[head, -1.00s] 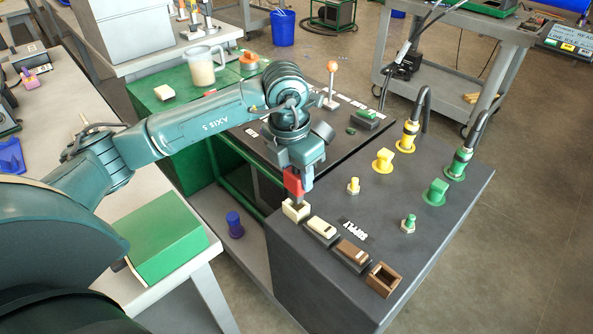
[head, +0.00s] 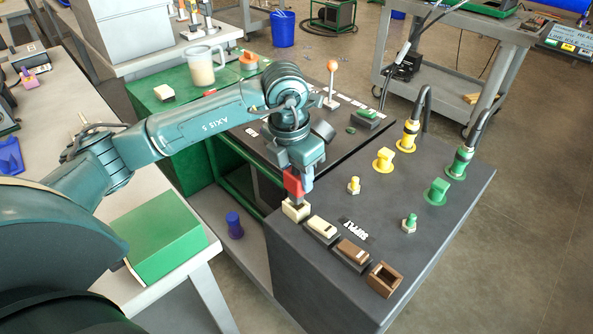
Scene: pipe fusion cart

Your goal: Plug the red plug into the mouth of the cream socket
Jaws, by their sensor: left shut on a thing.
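The cream socket (head: 295,212) is a small box at the near left corner of the dark cart top. My left gripper (head: 298,182) points down right above it. It is shut on the red plug (head: 292,184), which is upright with its lower end at the socket's mouth. I cannot tell how deep the plug sits, as the mouth is mostly hidden by it. My right gripper is not in view.
A cream rocker switch (head: 321,229), a brown switch (head: 352,252) and an open brown socket (head: 383,279) continue the row. Yellow and green connectors with cables stand farther right. A lever with an orange knob (head: 332,66) stands behind.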

